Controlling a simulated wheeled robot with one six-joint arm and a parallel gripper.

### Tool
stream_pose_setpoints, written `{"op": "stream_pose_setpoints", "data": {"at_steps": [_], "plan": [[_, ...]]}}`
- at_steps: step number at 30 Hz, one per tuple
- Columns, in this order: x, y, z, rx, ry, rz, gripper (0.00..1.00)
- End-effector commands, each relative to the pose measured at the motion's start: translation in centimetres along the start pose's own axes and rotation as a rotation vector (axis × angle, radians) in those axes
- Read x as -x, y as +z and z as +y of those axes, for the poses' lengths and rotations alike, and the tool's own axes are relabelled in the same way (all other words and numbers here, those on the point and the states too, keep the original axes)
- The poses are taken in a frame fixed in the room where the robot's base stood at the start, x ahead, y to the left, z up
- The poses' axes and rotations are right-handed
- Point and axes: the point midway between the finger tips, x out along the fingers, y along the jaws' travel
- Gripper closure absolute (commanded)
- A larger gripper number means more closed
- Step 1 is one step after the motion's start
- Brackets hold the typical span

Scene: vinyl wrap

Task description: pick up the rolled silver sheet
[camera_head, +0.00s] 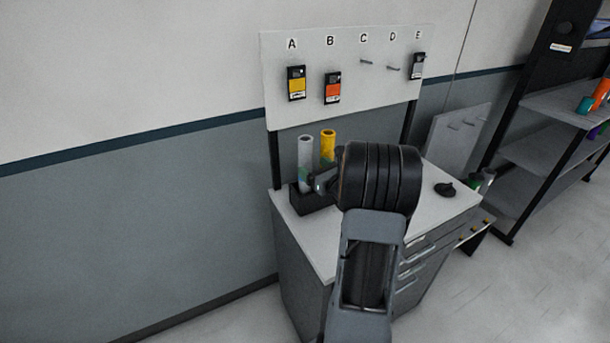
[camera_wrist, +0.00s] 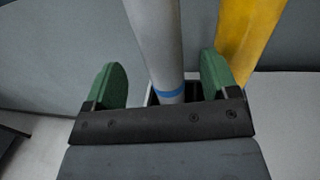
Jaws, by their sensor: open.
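The rolled silver sheet (camera_head: 305,160) stands upright in a black holder (camera_head: 312,199) on the white-topped cabinet in the head view. In the wrist view the silver roll (camera_wrist: 156,40), with a blue band near its lower part, stands between the two green fingers of my gripper (camera_wrist: 160,88). The fingers are apart and open, with a visible gap on each side of the roll. The right finger appears closer to the roll than the left. In the head view my arm hides part of the holder and most of my gripper (camera_head: 321,183).
A yellow roll (camera_head: 328,145) stands just right of the silver one; it also shows beside my right finger in the wrist view (camera_wrist: 248,35). A pegboard (camera_head: 345,60) with lettered hooks and sample cards rises behind. A black object (camera_head: 445,189) lies on the cabinet top (camera_head: 435,212).

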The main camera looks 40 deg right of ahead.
Motion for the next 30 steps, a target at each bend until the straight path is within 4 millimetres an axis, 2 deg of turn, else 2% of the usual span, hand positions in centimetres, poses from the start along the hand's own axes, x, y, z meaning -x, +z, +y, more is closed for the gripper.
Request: {"op": "stream_pose_setpoints", "data": {"at_steps": [9, 13, 20, 30], "plan": [[-4.0, 0.1, -0.1, -0.001, 0.003, 0.001, 0.2], [-4.8, 0.0, -0.1, 0.001, 0.003, 0.001, 0.2], [-4.9, -0.1, -0.1, 0.0, 0.001, 0.001, 0.2], [-4.9, -0.1, -0.1, 0.0, 0.001, 0.001, 0.5]]}}
